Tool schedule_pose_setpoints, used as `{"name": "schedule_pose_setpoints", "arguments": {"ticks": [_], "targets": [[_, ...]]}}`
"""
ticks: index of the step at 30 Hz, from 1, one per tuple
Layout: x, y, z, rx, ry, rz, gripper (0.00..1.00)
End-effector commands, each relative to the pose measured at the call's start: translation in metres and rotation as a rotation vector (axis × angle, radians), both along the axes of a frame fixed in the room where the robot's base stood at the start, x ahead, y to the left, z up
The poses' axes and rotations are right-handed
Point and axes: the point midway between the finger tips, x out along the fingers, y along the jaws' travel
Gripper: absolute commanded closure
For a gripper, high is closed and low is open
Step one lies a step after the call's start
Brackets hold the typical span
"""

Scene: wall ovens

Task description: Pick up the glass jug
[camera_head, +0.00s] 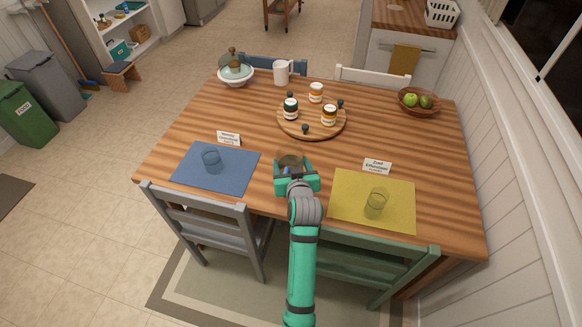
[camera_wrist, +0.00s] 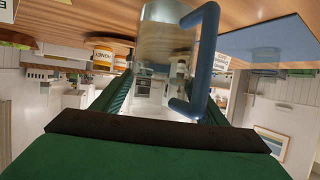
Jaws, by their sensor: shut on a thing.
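The glass jug (camera_wrist: 165,40) is clear with a blue handle (camera_wrist: 205,55). In the wrist view, which looks upside down, it stands between my two green fingers, with the handle on the right. My gripper (camera_wrist: 165,105) is shut on the jug. In the head view the jug (camera_head: 291,160) shows just beyond my gripper (camera_head: 296,178), over the near middle of the wooden table (camera_head: 400,140). My gripper hides much of it there. I cannot tell whether its base touches the table.
A blue mat (camera_head: 235,178) with a bluish glass (camera_head: 211,158) lies left, and a yellow mat (camera_head: 345,195) with a clear glass (camera_head: 376,203) right. Place cards stand behind both. A round board (camera_head: 312,128) with jars is beyond. Chairs surround the table.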

Motion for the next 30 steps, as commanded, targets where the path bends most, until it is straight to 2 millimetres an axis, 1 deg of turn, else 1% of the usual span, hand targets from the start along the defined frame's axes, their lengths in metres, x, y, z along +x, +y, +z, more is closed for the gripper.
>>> {"name": "schedule_pose_setpoints", "arguments": {"ticks": [1, 3, 24, 30], "targets": [[0.001, 0.000, 0.008, 0.000, -0.008, 0.000, 0.96], [0.000, 0.001, 0.014, 0.000, -0.007, 0.001, 0.96], [-0.052, 0.000, 0.073, 0.000, -0.006, -0.001, 0.96], [-0.073, 0.000, 0.081, -0.001, -0.005, -0.001, 0.96]]}}
